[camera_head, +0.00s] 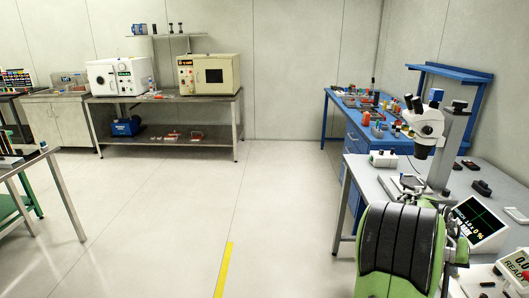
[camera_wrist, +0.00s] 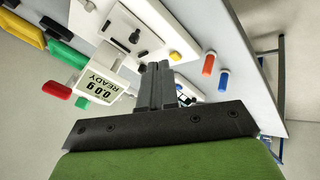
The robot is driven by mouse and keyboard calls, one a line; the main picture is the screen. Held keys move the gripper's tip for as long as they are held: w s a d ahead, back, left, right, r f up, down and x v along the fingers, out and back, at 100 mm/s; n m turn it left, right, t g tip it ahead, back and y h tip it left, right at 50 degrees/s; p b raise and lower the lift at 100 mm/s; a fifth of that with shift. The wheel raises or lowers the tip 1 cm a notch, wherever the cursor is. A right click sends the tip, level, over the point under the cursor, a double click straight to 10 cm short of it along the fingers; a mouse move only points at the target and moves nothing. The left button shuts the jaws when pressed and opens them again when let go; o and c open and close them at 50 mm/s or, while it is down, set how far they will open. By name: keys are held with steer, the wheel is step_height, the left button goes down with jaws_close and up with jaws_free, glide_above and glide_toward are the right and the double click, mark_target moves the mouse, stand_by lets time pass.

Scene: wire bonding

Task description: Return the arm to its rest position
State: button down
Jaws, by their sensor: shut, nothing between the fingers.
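My gripper (camera_wrist: 155,82) shows in the wrist view with its two dark fingers together and nothing between them. It is over a grey bench (camera_wrist: 226,30), seen at a tilt. A white instrument with a display (camera_wrist: 101,88) marked READY is to the left of the fingertips in that view. My green and black arm (camera_head: 400,240) fills the lower right of the head view, in front of the right-hand bench. The gripper itself is hidden in the head view.
A microscope (camera_head: 426,122) stands on the right bench, near a tilted screen (camera_head: 480,222). A blue bench (camera_head: 352,128) is behind it. A metal table (camera_head: 165,98) with two machines is at the back wall. The floor in the middle (camera_head: 170,200) is clear.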

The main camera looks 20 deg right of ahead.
steer(key=shift+a, duration=0.1)
steer(key=w+a+r+n+t+y+p, duration=0.1)
steer(key=w+a+r+n+t+p, duration=0.2)
steer(key=a, duration=0.6)
steer(key=w+a+r+n+t+y+p, duration=0.1)
steer(key=w+a+r, duration=0.2)
steer(key=a+r, duration=0.35)
steer(key=w+a+r+n+t+y+p, duration=0.1)
steer(key=w+a+r+t+y+p, duration=0.15)
steer(key=a, duration=0.75)
steer(key=s+a+r+n+y+p, duration=0.1)
steer(key=s+a+n, duration=0.2)
steer(key=a, duration=0.6)
steer(key=s+a+r+n+y+p, duration=0.1)
steer(key=s+a+n, duration=0.3)
steer(key=a, duration=0.6)
steer(key=s+r+t+p, duration=0.1)
steer(key=s, duration=0.1)
steer(key=shift+s+r, duration=0.25)
steer(key=shift+s, duration=0.15)
steer(key=shift+y, duration=0.25)
